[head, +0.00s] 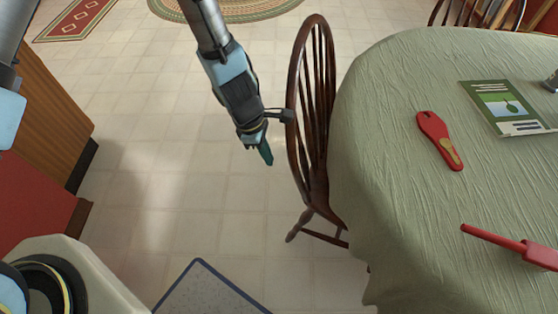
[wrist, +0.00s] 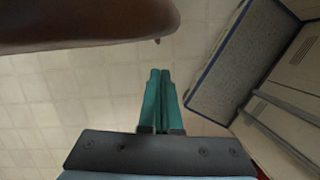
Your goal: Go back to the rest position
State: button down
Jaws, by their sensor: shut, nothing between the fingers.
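My gripper (head: 264,150) hangs over the tiled floor, left of the wooden chair (head: 309,110) and apart from the table. In the wrist view my gripper (wrist: 158,75) has its two green fingers side by side, shut, with nothing held. The brown chair seat (wrist: 80,20) shows at the top left of the wrist view. In the head view my wrist sits close to the chair's back; I cannot tell whether they touch.
A round table with a pale green cloth (head: 385,170) fills the right, bearing a red spoon rest (head: 435,135), a booklet (head: 500,105) and a red-handled tool (head: 500,241). A blue-edged grey mat (head: 210,292) lies at the bottom. Wooden cabinets (head: 45,120) stand left. Floor between is clear.

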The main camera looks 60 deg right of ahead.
jog(key=d+v, duration=0.1)
jog(key=v, duration=0.7)
jog(key=shift+a+r, duration=0.35)
jog(key=shift+a, duration=0.15)
jog(key=shift+w, duration=0.1)
jog(key=w+a+r+m+t, duration=0.1)
jog(key=w+a+r, duration=0.5)
jog(key=w, duration=0.4)
jog(key=w+a+r+m+t, duration=0.1)
jog(key=w+a+r, duration=0.3)
jog(key=w+a, duration=0.4)
jog(key=w+a+r+m+t, duration=0.1)
jog(key=w+a+r+m, duration=0.1)
jog(key=a, duration=1.1)
jog(key=w+a+r+m+t+y, duration=0.1)
jog(key=w+a+r, duration=0.3)
jog(key=a, duration=0.9)
notch_tip(320, 180, up, 2)
jog(key=shift+w+a+r+m, duration=0.2)
jog(key=shift+w+a+m, duration=0.2)
